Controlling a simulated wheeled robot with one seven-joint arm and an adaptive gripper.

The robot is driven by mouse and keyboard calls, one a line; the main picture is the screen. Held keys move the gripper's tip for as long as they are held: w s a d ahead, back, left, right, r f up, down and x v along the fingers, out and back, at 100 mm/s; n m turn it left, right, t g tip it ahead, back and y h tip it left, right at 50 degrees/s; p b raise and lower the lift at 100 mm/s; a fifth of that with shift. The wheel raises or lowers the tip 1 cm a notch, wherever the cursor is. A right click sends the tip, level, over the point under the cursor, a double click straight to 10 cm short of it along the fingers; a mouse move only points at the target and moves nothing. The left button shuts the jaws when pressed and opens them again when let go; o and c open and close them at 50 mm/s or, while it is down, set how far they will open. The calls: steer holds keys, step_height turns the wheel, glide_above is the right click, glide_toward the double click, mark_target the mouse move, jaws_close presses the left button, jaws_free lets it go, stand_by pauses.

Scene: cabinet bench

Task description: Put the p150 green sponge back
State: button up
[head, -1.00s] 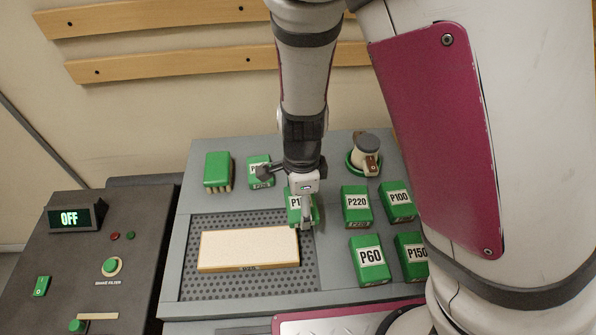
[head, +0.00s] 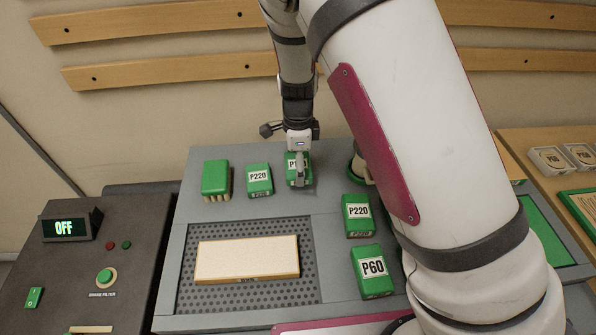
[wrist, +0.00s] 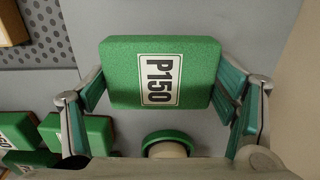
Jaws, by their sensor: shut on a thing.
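The green P150 sponge (head: 303,179) is between the fingers of my gripper (head: 299,178), in the back row of the grey bench top, right of a P220 sponge (head: 259,180). In the wrist view the P150 sponge (wrist: 203,75) shows its label face fully, with a finger at each side. My gripper is shut on it. I cannot tell whether its underside touches the bench. In the head view my gripper hides part of its label.
A green brush (head: 215,178) stands at the back left. A pale block (head: 246,257) lies on the perforated plate (head: 305,285). Another P220 sponge (head: 357,214) and a P60 sponge (head: 371,271) stand to the right. My arm hides the bench's right part.

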steer(key=shift+f, duration=1.75)
steer(key=shift+f, duration=0.15)
steer(key=o, duration=1.1)
